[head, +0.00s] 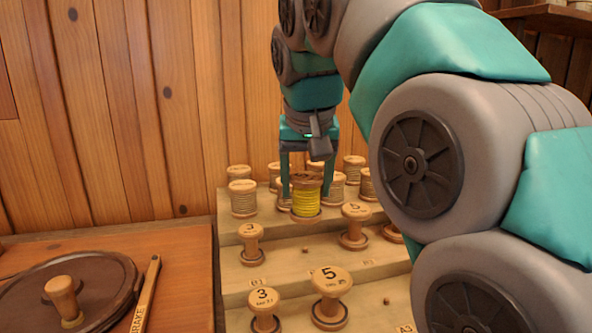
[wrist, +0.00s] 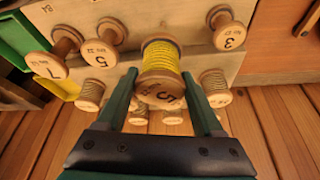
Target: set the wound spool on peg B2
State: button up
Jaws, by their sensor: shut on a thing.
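The wound spool (head: 306,201), wrapped in yellow thread, is upright between the fingers of my gripper (head: 306,190), which is shut on it. In the wrist view the yellow spool (wrist: 161,58) lies between the two green fingers (wrist: 170,98), its numbered end toward the camera. In the head view its lower end appears at the upper step; I cannot tell whether it touches the step. Peg B2 (head: 305,250) appears as a small bare stub on the middle step, below the spool in the picture, between two bare wooden spools.
The stepped rack (head: 285,262) holds several spools. Numbered spools 3 (head: 250,243) and 5 (head: 354,227) flank the bare stub. Pale-wound spools (head: 243,198) stand close beside the held one. A dark turntable (head: 35,300) and brake lever (head: 147,295) lie left. My arm blocks the right.

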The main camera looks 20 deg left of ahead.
aim_at(306, 216)
jog(key=shift+w+a+f, duration=0.1)
jog(key=shift+w, duration=0.05)
jog(key=shift+f+b, duration=1.45)
jog(key=shift+f, duration=1.15)
jog(key=shift+s, duration=0.25)
jog(key=shift+f, duration=0.3)
jog(key=shift+f+b, duration=0.3)
jog(key=shift+f, duration=0.3)
jog(key=o, duration=1.1)
jog(key=shift+r, duration=0.15)
